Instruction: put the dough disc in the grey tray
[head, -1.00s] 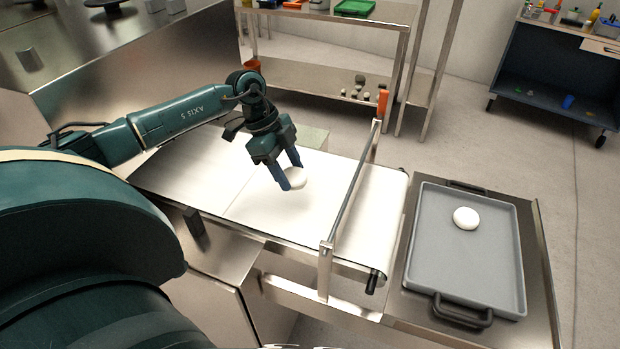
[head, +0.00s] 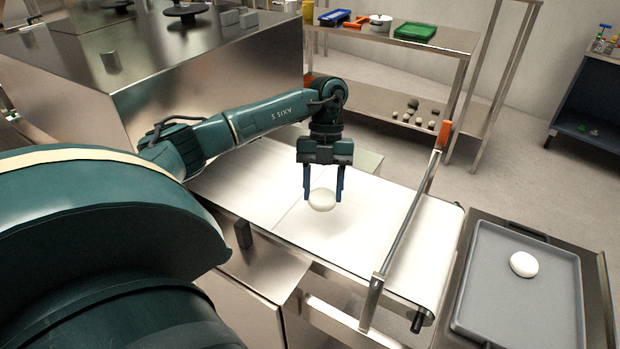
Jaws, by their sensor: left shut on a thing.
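A white dough disc (head: 322,200) is between the blue fingers of my left gripper (head: 323,190), over the white conveyor belt (head: 350,238). The gripper points down and is shut on this disc. I cannot tell whether the disc still touches the belt. The grey tray (head: 500,303) is at the lower right, beyond the end of the belt, and its front part is cut off by the frame. Another white dough disc (head: 523,264) lies in the tray. My right gripper is not in view.
A metal bar on posts (head: 407,220) with an orange top crosses the belt between my left gripper and the tray. A shelf (head: 400,42) with a green tray stands behind. A dark blue cart (head: 590,110) is at the far right.

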